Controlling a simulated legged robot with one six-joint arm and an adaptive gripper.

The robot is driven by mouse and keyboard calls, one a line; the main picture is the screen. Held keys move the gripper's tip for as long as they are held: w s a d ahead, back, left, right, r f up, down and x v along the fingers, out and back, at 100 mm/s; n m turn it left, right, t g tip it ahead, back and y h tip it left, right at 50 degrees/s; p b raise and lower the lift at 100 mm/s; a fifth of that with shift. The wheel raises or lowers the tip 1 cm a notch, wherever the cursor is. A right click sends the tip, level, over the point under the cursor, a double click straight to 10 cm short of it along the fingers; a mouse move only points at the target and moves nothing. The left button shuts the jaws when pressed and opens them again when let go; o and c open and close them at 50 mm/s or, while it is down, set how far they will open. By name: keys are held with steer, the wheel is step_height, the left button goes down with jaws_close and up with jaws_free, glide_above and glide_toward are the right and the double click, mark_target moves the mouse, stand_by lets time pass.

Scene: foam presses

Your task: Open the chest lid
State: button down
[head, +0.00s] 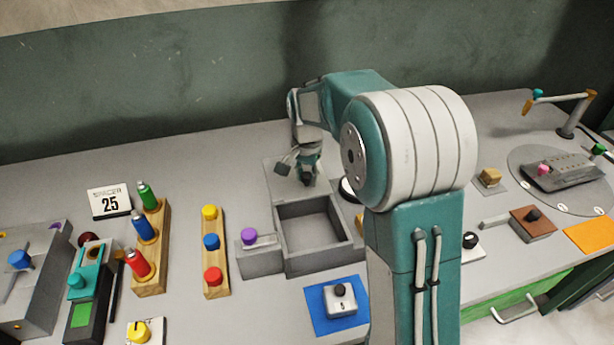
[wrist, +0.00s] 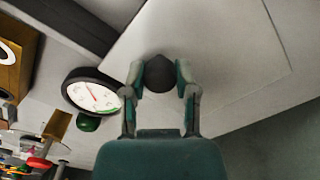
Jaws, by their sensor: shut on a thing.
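The chest (head: 285,265) is a grey open-topped box in the middle of the table in the head view. Its hollow inside shows and looks empty. Its pale grey lid (head: 278,187) lies behind the opening, toward the wall. The lid also fills much of the wrist view (wrist: 225,50). My gripper (head: 308,180) is over the lid, pointing down. In the wrist view its two fingers (wrist: 160,80) are closed around a dark round knob (wrist: 158,72) on the lid. In the head view the gripper mostly hides the knob.
A grey block with a purple knob (head: 250,237) stands against the chest's left side. A blue mat (head: 318,308) with a white block is in front. A round gauge (wrist: 93,96) sits beside the lid. Wooden peg racks (head: 212,255) stand left.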

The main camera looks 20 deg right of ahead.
steer(key=shift+s+f, duration=0.1)
steer(key=shift+c, duration=1.9)
jaws_free()
step_height(320, 180, up, 12)
steer(key=shift+a, duration=0.1)
